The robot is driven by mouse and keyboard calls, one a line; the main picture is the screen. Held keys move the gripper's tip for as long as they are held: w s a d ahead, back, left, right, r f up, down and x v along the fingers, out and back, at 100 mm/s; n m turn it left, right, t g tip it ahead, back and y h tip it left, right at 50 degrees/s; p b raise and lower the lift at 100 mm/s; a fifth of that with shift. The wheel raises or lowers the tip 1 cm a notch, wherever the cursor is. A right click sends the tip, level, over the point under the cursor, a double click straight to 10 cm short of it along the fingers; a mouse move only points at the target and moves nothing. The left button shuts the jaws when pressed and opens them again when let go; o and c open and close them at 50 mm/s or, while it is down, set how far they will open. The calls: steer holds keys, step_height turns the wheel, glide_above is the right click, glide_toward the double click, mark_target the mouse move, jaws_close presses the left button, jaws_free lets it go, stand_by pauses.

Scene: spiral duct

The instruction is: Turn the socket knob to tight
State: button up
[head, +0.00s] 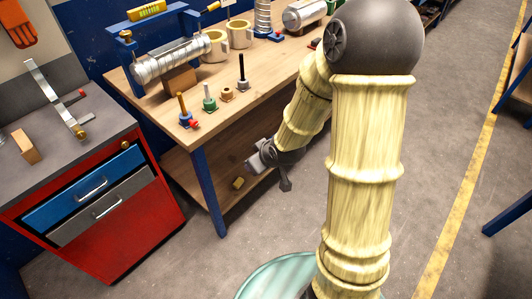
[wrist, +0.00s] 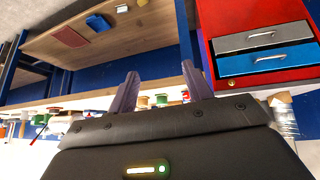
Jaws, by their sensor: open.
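A blue socket (head: 186,119) with an orange-brown peg upright in it stands near the front left corner of the wooden workbench. A small red knob (head: 195,124) sticks out at its side; I take this as the socket knob, and cannot read its setting. My gripper (head: 268,170) is open and empty, out in front of the bench and below its top, to the right of and apart from the socket. In the wrist view my gripper (wrist: 160,70) has its two fingers spread, with nothing between them; the picture is upside down.
A green socket (head: 209,103), a brown ring piece (head: 227,95) and a black rod (head: 242,72) stand beside it. A silver spiral duct (head: 172,61) lies behind. A red drawer cabinet (head: 117,235) stands at left. The bench's lower shelf (wrist: 100,45) holds small items. The floor in front is clear.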

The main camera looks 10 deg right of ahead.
steer(key=shift+s+d+r+m+g+h+p, duration=0.3)
steer(key=shift+s+d+r, duration=0.1)
steer(key=shift+s+r, duration=0.25)
steer(key=shift+s+d+r+m+g+h+p, duration=0.25)
steer(key=shift+s+d+r+m, duration=0.1)
steer(key=shift+s+r, duration=0.25)
